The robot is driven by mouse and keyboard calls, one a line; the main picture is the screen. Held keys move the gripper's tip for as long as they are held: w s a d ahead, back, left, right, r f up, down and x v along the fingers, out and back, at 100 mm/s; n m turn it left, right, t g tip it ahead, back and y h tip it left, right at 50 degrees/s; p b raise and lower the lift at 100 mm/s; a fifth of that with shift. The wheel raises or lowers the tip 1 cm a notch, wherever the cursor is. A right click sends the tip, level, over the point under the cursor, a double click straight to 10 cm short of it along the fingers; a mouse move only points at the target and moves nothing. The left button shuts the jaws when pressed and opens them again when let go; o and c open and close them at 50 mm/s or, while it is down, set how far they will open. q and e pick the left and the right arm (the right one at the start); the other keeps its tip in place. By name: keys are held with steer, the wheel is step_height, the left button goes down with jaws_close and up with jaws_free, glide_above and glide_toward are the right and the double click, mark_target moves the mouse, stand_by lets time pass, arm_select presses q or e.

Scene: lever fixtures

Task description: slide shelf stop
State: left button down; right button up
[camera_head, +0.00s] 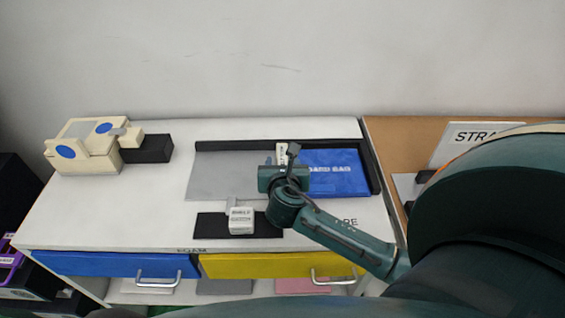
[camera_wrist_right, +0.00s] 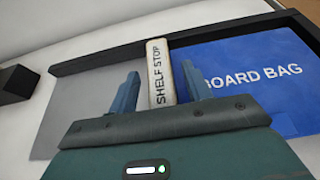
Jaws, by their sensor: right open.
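The shelf stop is a white block with its name in black letters. In the right wrist view the shelf stop (camera_wrist_right: 159,72) stands between the two fingers of my right gripper (camera_wrist_right: 156,92), which is open around it with gaps on both sides. In the head view only the top of the shelf stop (camera_head: 281,153) shows beside my right gripper (camera_head: 285,165). It sits between a grey panel (camera_head: 225,175) on the left and a blue board bag (camera_head: 345,172) on the right. My left gripper is not in view.
A dark rail (camera_head: 230,145) runs behind the panel and bag. A white block on a dark base, the shield (camera_head: 240,221), stands in front. A cream and blue device (camera_head: 90,145) and black block (camera_head: 150,149) are at the left. Open table lies between.

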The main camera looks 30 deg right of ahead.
steer(key=shift+w+d+f, duration=0.1)
steer(key=shift+w+d, duration=0.05)
steer(key=shift+w, duration=0.1)
steer(key=shift+c, duration=0.6)
jaws_close()
